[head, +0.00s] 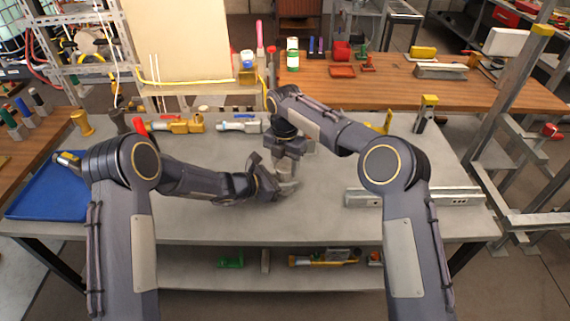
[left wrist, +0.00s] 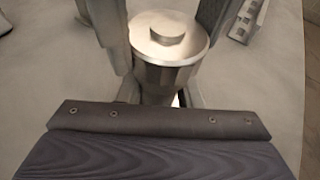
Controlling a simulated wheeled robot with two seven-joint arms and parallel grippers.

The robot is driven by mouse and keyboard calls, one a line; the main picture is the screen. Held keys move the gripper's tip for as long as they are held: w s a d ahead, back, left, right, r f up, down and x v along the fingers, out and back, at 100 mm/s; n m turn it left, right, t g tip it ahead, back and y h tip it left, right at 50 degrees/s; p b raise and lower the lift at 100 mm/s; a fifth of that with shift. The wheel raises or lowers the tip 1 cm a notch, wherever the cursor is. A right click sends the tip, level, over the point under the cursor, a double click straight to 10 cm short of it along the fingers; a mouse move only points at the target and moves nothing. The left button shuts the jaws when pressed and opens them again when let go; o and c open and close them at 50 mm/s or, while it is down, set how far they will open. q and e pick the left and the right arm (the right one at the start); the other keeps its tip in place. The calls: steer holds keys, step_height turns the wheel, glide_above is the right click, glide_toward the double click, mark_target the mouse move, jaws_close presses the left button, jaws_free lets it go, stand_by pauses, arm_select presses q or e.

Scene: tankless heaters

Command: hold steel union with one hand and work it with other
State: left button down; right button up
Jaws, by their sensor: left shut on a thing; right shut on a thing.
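The steel union (left wrist: 170,60) is a silvery round-and-faceted body with a small raised boss on its top face. In the left wrist view it stands close in front of my left gripper, between grey fingers. In the head view the grippers mostly hide it. My left gripper (head: 286,186) reaches in low from the left over the grey bench and is shut on the union. My right gripper (head: 288,158) points down from above at the same spot, its fingers close to the left gripper, and is shut on the union. The exact contact of its fingers is hard to see.
The grey bench top (head: 335,222) is clear in front of the grippers. Behind them lie a brass valve (head: 178,125) with a red handle and a silver valve (head: 238,125). A metal rail (head: 415,197) lies at right, a blue tray (head: 45,192) at left.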

steer(key=n, duration=1)
steer(key=shift+n, duration=1.2)
steer(key=o, duration=1.1)
arm_select(q)
steer(key=shift+d, duration=0.1)
arm_select(e)
steer(key=shift+s, duration=0.1)
